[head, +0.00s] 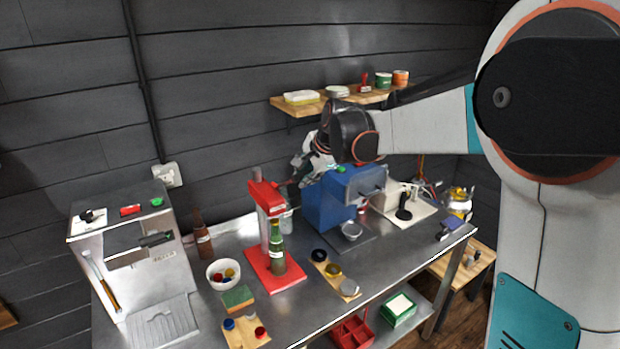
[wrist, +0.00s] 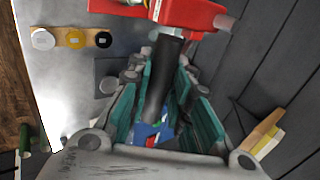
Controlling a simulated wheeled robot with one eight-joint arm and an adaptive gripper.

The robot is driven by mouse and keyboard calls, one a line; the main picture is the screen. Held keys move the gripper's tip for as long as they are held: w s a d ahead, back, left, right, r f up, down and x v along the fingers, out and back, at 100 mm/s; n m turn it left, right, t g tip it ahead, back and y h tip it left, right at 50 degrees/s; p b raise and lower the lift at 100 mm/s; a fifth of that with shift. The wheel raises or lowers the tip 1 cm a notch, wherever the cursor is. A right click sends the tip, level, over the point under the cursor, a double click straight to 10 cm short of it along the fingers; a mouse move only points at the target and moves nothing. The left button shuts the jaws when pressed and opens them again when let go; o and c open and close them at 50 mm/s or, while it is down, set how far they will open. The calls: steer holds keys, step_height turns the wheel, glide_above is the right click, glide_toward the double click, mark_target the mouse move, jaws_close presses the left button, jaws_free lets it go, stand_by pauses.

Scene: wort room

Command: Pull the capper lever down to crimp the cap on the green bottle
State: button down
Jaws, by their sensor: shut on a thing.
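The red bench capper (head: 266,208) stands on the steel table, and its red body also shows at the top of the wrist view (wrist: 190,12). A green bottle (head: 277,262) stands upright on its red base; the cap on its top is too small to make out. The capper lever has a dark cylindrical grip (wrist: 163,75) that runs from the red head back between my teal-padded fingers. My gripper (head: 306,172) is behind and right of the capper head, raised above the table, and is shut on the lever grip. The fingertips are partly hidden in the head view.
A blue machine (head: 328,203) stands close to the right of the capper. A white bowl (head: 222,274) of caps and a brown bottle (head: 202,238) are to the left. A wooden strip with round pieces (head: 346,296) lies right of the base. A wall shelf (head: 330,104) is behind my arm.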

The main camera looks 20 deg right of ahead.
steer(key=shift+w+a+r, duration=0.1)
steer(key=shift+w+r, duration=0.1)
steer(key=shift+r, duration=0.1)
steer(key=c, duration=1.5)
jaws_free()
steer(key=shift+w, duration=0.1)
steer(key=v, duration=1.2)
steer(key=shift+w+a+r, duration=0.1)
